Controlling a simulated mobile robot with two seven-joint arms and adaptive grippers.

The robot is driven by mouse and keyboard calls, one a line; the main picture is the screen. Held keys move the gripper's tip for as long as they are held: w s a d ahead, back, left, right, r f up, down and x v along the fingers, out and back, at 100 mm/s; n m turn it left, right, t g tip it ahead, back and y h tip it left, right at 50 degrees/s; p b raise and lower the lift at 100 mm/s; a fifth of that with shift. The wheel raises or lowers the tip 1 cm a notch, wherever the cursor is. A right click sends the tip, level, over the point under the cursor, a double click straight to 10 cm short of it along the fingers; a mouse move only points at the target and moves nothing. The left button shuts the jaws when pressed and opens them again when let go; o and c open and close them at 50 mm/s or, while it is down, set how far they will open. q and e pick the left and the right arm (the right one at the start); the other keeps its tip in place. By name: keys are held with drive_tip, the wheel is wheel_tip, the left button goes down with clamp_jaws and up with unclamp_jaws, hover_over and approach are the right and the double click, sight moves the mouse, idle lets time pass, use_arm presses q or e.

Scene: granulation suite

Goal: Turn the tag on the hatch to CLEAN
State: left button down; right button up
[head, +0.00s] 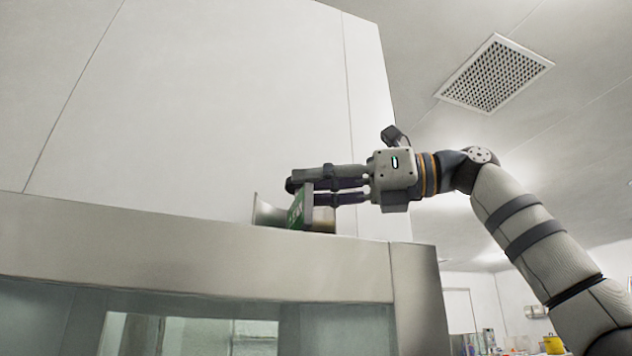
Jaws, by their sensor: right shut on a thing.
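The tag (296,211) is a small piece with a green face, seen at a steep angle, so its lettering is not readable. It sits at the top edge of the steel hatch frame (190,250), beside a pale flared metal piece (268,213). My right gripper (298,186) comes in from the right and is shut on the tag. Its fingers cover part of the tag. My left gripper is not in view.
A white wall panel (220,90) rises behind the frame. Glass (190,330) fills the opening below it. A ceiling vent (494,73) is at upper right. A yellow container (553,345) and small items stand far off at lower right. The space around my right arm is clear.

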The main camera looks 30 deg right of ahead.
drive_tip(key=shift+w+f, duration=0.1)
drive_tip(key=shift+f, duration=0.05)
drive_tip(key=o, duration=1.1)
drive_tip(key=shift+a, duration=0.15)
drive_tip(key=shift+o, duration=0.2)
